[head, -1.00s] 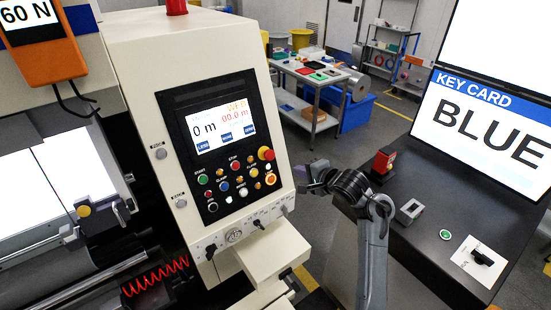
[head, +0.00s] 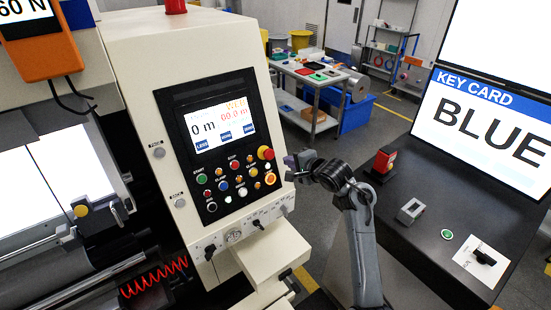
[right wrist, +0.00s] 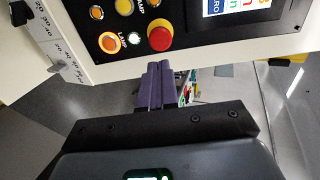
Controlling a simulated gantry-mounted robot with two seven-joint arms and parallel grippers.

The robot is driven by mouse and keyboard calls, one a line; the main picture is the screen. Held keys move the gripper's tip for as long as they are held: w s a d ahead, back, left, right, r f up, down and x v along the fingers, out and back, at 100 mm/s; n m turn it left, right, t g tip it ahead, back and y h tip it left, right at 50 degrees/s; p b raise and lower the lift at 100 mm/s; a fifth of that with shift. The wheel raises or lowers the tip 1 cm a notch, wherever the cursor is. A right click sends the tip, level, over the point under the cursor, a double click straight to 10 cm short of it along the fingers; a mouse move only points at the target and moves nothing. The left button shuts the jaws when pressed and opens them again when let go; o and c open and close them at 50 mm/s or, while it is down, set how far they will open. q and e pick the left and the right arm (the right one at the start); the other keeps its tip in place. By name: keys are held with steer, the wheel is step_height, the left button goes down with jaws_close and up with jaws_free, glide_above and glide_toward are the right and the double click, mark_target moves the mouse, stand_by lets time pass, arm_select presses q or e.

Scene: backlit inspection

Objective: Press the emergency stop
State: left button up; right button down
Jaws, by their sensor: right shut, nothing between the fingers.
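The emergency stop is a red mushroom button on a yellow collar (head: 266,153), at the right edge of the machine's black control panel (head: 222,195). In the right wrist view the red button (right wrist: 160,39) sits just beyond the fingertips. My right gripper (head: 291,162) is close to the right of the button in the head view. Its purple fingers (right wrist: 157,68) are shut together and empty, pointing at the panel. A small gap seems to lie between fingertips and button; contact cannot be told for sure. My left gripper is not in view.
Several coloured buttons surround the stop, including an orange lit one (head: 270,179). A ledge (head: 262,250) juts out below the panel. A dark desk (head: 425,235) with a red device (head: 383,162), a grey box (head: 410,210) and a green button (head: 447,235) stands at right.

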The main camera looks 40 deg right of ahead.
mark_target(271, 154)
steer(key=x, duration=0.9)
steer(key=shift+p, duration=0.35)
steer(key=shift+d, duration=0.1)
